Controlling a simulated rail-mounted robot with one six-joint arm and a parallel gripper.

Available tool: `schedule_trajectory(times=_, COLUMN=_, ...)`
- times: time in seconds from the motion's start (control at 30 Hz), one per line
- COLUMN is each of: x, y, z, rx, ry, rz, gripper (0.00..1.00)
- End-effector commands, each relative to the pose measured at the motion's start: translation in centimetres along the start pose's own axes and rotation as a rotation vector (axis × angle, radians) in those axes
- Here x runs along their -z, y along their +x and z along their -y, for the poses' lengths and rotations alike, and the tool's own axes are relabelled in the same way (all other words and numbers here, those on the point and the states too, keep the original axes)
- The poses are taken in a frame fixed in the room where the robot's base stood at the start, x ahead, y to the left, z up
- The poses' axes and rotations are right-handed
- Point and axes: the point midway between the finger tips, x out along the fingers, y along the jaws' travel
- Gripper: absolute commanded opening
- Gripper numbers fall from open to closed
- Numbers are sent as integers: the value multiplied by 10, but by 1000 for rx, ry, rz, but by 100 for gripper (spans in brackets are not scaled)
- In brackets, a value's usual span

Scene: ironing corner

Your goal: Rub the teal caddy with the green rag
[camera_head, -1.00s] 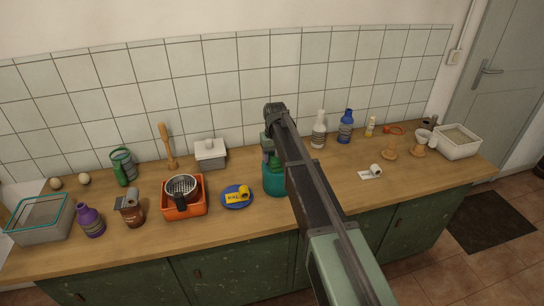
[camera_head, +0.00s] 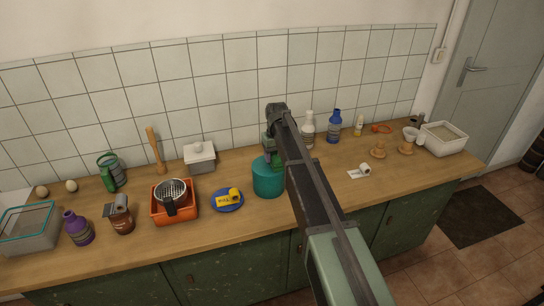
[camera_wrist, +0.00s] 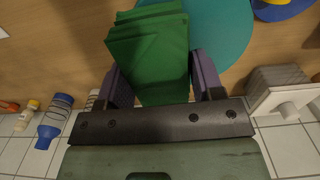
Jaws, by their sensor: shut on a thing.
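The teal caddy (camera_head: 268,182) stands on the wooden counter near the middle of the head view, a round teal body just left of my arm. Its flat teal top (camera_wrist: 222,30) also shows at the top of the wrist view. My gripper (camera_wrist: 155,65) has purple fingers shut on the green rag (camera_wrist: 150,50), a folded stack of bright green cloth. The rag overlaps the caddy's top in the wrist view; I cannot tell whether they touch. In the head view my arm hides most of the gripper and rag, above the caddy's back edge.
Left of the caddy are a blue plate (camera_head: 219,206) with a yellow item, an orange bin (camera_head: 192,215) and a white lidded box (camera_head: 200,160). A white bottle (camera_head: 308,130) and a blue bottle (camera_head: 334,127) stand behind right. The counter right of my arm has free room.

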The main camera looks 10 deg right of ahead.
Motion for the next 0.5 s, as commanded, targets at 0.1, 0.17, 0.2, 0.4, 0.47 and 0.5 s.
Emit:
schedule_trajectory(times=0.1, x=0, y=0, z=-1, rx=0, ry=-1, rz=0, gripper=38)
schedule_trajectory(times=0.17, x=0, y=0, z=-1, rx=0, ry=-1, rz=0, gripper=38)
schedule_trajectory(times=0.2, x=0, y=0, z=-1, rx=0, ry=-1, rz=0, gripper=38)
schedule_trajectory(times=0.4, x=0, y=-16, z=-1, rx=1, ry=-1, rz=0, gripper=38)
schedule_trajectory(times=0.47, x=0, y=-25, z=-1, rx=1, ry=-1, rz=0, gripper=38)
schedule_trajectory(times=0.5, x=0, y=-31, z=0, rx=1, ry=-1, rz=0, gripper=38)
